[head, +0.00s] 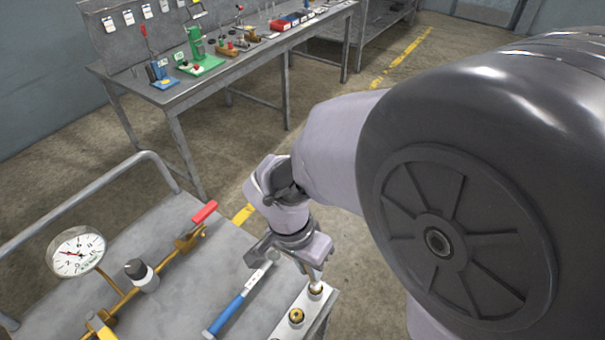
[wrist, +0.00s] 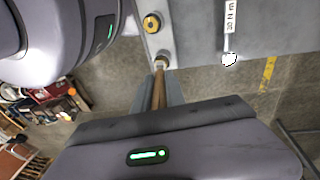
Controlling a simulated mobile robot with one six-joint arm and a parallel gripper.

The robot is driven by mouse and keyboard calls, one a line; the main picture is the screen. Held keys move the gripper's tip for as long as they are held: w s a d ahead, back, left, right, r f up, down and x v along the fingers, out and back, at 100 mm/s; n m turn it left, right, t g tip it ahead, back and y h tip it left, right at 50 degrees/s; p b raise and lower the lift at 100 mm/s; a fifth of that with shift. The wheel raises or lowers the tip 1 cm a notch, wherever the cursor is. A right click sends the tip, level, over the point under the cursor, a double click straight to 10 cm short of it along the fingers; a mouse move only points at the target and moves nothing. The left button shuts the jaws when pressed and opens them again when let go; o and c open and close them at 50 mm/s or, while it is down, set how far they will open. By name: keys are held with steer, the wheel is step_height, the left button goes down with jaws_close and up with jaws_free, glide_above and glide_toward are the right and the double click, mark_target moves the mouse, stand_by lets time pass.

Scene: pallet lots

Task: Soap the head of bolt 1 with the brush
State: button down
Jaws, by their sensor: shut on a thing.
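My gripper (head: 300,258) is shut on a thin brush and points down over the near right corner of the cart top. In the wrist view the brush's brown handle (wrist: 157,92) runs between the fingers (wrist: 160,98). The brush's tip is at or just above a bolt head (wrist: 162,60); I cannot tell whether they touch. That bolt (head: 315,291) shows under the brush in the head view. A second, brass-coloured bolt (head: 296,316) sits beside it on the same pale plate (head: 308,306), and in the wrist view (wrist: 152,22). I see no number on either bolt.
A blue-handled wrench (head: 228,313) lies on the cart left of the plate. Brass pipework with a red-handled valve (head: 204,212), a pressure gauge (head: 78,252) and a black-capped container (head: 142,275) stand further left. A workbench (head: 215,75) with tools is behind.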

steer(key=shift+w+d, duration=0.1)
steer(key=shift+w+d, duration=0.15)
steer(key=shift+w, duration=0.1)
steer(key=shift+s, duration=0.15)
steer(key=shift+s+a, duration=0.25)
steer(key=shift+s+a+b, duration=0.25)
steer(key=shift+s+b, duration=0.05)
